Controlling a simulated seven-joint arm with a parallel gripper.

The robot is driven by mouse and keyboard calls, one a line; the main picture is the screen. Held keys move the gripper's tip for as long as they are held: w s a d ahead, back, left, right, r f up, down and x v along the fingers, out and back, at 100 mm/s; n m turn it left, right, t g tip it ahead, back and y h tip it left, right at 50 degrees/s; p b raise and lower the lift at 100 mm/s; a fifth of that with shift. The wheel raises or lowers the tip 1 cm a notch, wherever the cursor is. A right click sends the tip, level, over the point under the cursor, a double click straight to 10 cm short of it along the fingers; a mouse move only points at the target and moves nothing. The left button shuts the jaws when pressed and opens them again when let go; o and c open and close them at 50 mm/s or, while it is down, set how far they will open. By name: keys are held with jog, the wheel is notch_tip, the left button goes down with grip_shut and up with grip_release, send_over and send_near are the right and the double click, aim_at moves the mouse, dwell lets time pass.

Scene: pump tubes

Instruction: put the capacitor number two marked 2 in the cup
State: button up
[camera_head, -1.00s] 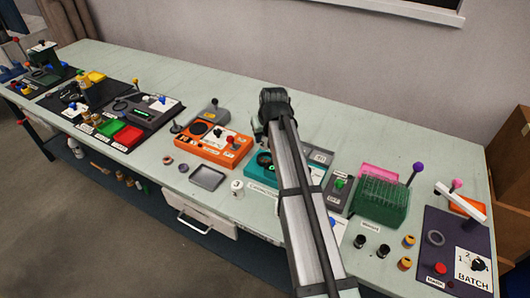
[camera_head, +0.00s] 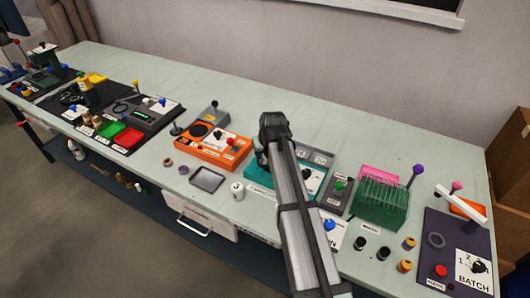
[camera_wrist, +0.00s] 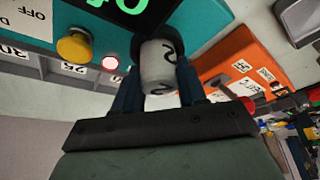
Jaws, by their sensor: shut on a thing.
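My gripper (camera_wrist: 160,72) is shut on a white capacitor (camera_wrist: 157,60) with black 2 marks, held between two dark blue fingers in the wrist view. The far end of the capacitor is at a dark round rim on the teal device (camera_wrist: 40,22), which may be the cup. I cannot tell whether the capacitor is inside this rim or only in front of it. In the head view my arm hides the capacitor and part of the teal device (camera_head: 313,178).
The orange device (camera_head: 212,148) stands left of the teal one. Another white cylinder (camera_head: 237,190) stands in front, beside a grey tray (camera_head: 207,180). A grey switch box (camera_head: 337,195) and a green rack (camera_head: 380,205) stand to the right.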

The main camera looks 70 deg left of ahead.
jog(key=o, duration=1.1)
jog(key=v, duration=1.2)
jog(key=shift+r, duration=0.1)
jog(key=shift+w, duration=0.1)
